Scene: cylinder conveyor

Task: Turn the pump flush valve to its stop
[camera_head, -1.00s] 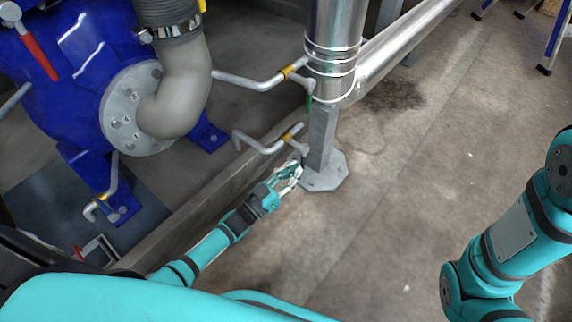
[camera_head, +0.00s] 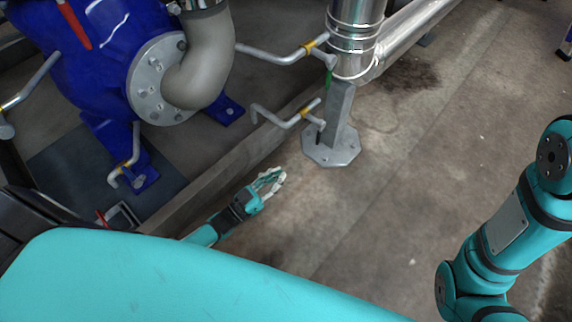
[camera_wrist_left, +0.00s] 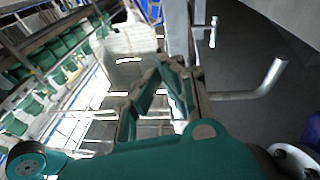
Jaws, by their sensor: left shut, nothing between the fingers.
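The blue pump (camera_head: 95,65) stands at upper left in the head view, with a grey hose (camera_head: 205,65) on its flange. A red lever (camera_head: 75,24) shows on the pump. A bent grey handle with a yellow band (camera_head: 290,121) sticks out beside the metal post; a similar one (camera_head: 285,54) is above it. I cannot tell which is the flush valve. My left gripper (camera_head: 276,178) is shut and empty, low over the floor, apart from the lower handle and the post foot. It also shows in the left wrist view (camera_wrist_left: 175,66). My right gripper is out of view.
The post foot (camera_head: 332,152) is bolted to the floor. A low concrete kerb (camera_head: 215,175) runs between my left arm and the pump. A silver pipe (camera_head: 415,35) runs to upper right. The floor (camera_head: 400,180) right of the post is clear.

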